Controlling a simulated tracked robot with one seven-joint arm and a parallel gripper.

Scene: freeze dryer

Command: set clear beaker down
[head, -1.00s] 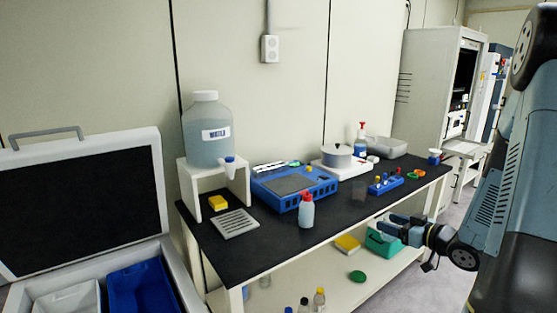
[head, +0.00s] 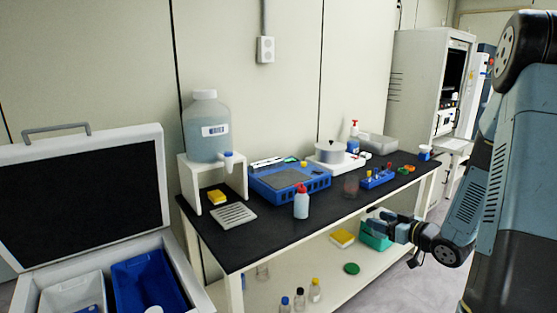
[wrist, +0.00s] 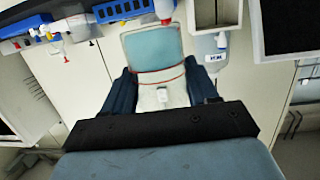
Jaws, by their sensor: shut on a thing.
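The clear beaker (wrist: 158,73) sits between the two fingers in the wrist view, see-through with thin red lines around it. My gripper (wrist: 162,90) is shut on it. In the head view my gripper (head: 372,218) is at the front edge of the black-topped bench (head: 270,238), right of centre. A faint, dark see-through shape with a reddish tint, which looks like the beaker (head: 350,186), shows just beyond the fingertips against the bench top. I cannot tell whether its base touches the bench.
A red-capped bottle (head: 301,204) stands left of the beaker. A blue rack (head: 377,179) with small coloured items is close behind it to the right. A blue balance-like device (head: 290,183) and a white hotplate with a pot (head: 332,155) stand further back.

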